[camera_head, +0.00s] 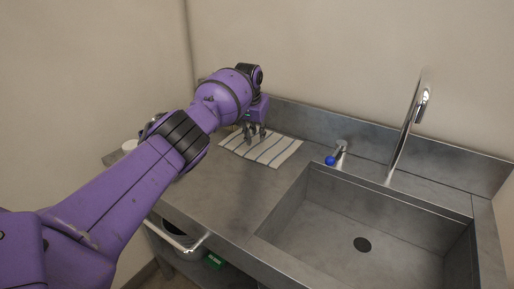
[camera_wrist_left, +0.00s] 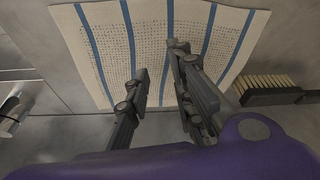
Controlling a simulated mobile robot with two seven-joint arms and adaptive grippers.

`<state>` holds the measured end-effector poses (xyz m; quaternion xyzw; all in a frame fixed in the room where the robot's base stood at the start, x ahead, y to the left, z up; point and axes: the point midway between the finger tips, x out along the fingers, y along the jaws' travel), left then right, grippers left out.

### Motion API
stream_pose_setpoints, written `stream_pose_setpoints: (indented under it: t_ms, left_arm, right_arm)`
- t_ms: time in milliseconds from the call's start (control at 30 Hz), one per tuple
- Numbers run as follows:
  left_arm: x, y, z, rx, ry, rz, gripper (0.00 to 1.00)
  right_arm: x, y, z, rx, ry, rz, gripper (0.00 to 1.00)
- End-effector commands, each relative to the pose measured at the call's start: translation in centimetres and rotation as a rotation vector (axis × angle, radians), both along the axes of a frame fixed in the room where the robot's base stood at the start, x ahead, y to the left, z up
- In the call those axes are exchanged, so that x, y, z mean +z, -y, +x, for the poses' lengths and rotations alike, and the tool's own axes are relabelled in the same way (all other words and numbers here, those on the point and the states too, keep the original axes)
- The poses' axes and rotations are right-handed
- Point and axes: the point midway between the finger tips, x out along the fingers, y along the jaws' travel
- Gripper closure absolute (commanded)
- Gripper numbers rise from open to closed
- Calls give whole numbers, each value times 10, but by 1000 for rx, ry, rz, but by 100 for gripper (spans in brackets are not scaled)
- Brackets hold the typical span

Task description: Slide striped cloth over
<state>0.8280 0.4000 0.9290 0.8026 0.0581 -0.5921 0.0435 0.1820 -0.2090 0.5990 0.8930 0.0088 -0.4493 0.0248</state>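The striped cloth (camera_head: 282,151) is cream with blue stripes and lies flat on the metal counter, left of the sink. In the left wrist view the cloth (camera_wrist_left: 150,38) fills the upper middle. My left gripper (camera_head: 254,136) points down over its far part. In the left wrist view the left gripper (camera_wrist_left: 162,75) has its fingers apart with nothing between them. The fingers overlap the cloth's edge in that view; I cannot tell whether they touch it. My arm hides part of the counter left of the cloth. My right gripper is not in view.
A sink (camera_head: 345,225) and a tall tap (camera_head: 405,130) are on the right. A lever with a blue knob (camera_head: 330,160) stands between cloth and tap. A brush (camera_wrist_left: 268,92) lies beside the cloth. The counter (camera_head: 235,196) in front of the cloth is bare.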

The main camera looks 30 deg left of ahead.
Motion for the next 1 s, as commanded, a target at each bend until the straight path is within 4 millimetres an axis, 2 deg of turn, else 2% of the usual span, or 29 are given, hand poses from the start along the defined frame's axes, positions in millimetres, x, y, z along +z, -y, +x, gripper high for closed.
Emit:
stream_pose_setpoints:
  t_ms: [100,300,1000]
  left_arm:
    - [-13,1,-2,-1,0,1,78]
    - [-24,3,-3,-1,0,0,78]
    - [-29,3,-4,-1,-1,0,78]
  right_arm:
    - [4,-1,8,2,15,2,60]
    - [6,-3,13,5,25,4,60]
    - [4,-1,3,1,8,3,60]
